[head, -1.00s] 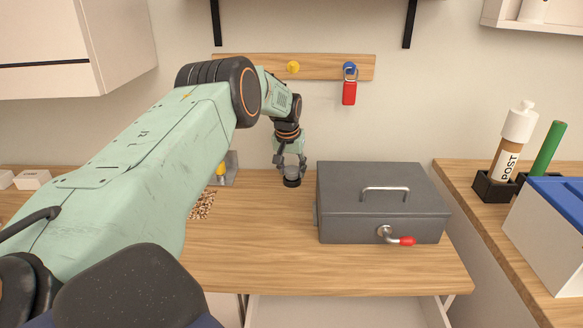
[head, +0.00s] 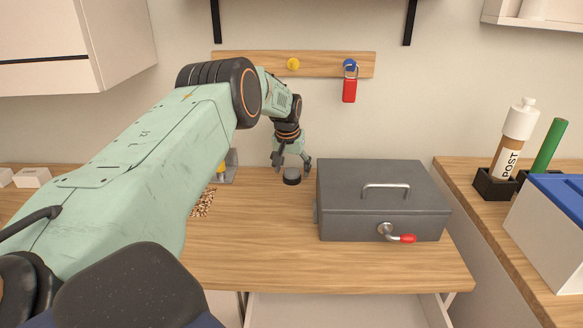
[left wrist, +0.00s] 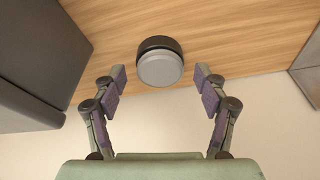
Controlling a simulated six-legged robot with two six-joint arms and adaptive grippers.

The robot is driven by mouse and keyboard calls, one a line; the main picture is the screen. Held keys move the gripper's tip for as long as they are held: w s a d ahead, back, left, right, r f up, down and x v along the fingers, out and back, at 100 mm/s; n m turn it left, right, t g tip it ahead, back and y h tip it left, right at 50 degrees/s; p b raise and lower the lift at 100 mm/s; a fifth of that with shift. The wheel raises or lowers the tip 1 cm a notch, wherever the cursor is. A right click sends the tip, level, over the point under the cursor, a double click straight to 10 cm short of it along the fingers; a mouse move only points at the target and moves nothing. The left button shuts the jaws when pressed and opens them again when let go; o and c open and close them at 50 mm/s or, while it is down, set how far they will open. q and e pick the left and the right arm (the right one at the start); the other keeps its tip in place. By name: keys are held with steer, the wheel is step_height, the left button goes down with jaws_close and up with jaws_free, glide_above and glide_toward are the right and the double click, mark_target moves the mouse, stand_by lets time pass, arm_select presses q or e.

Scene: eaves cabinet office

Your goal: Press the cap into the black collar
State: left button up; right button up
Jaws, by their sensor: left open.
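The round grey cap (left wrist: 160,69) sits on the black collar (left wrist: 158,43), with a thin dark gap between them in the left wrist view. I cannot tell how deep the cap is seated. In the head view the cap (head: 291,172) and collar (head: 291,181) stand upright at the back of the wooden desk, left of the grey metal box. My left gripper (head: 293,166) is open just above, its fingers on either side of the cap and apart from it. They also show spread in the left wrist view (left wrist: 160,76). My right gripper is not in view.
The grey metal box (head: 375,205) with a red-tipped handle stands close right of the collar. A grey bracket (head: 231,168) and a pile of brown pellets (head: 203,204) are to the left. The desk front (head: 260,250) is clear. An open drawer (head: 345,312) is below.

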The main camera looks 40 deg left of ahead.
arm_select(q)
steer(key=shift+r, duration=0.15)
steer(key=v, duration=1.1)
steer(key=shift+r, duration=0.35)
steer(key=shift+s, duration=0.1)
steer(key=shift+d, duration=0.1)
